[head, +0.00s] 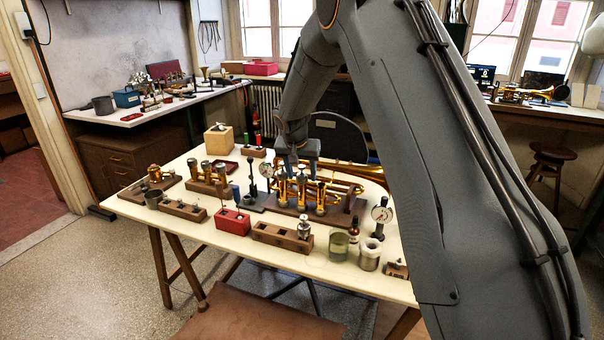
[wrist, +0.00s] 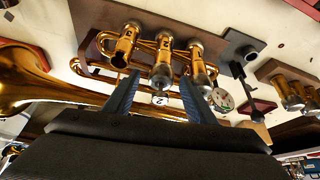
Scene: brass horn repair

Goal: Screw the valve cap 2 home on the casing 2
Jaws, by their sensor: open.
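The brass horn (head: 340,182) lies on a wooden stand (head: 270,204), with three upright valve casings. My gripper (wrist: 160,92) is open, one finger on each side of the middle casing's capped end, with gaps showing.
Dial gauges (head: 381,214) stand near the horn. A red block (head: 233,221), wooden racks (head: 283,236) and jars (head: 339,245) line the front of the table. More brass valves (head: 212,172) stand to the left. The other casings (wrist: 125,43) flank the middle one closely.

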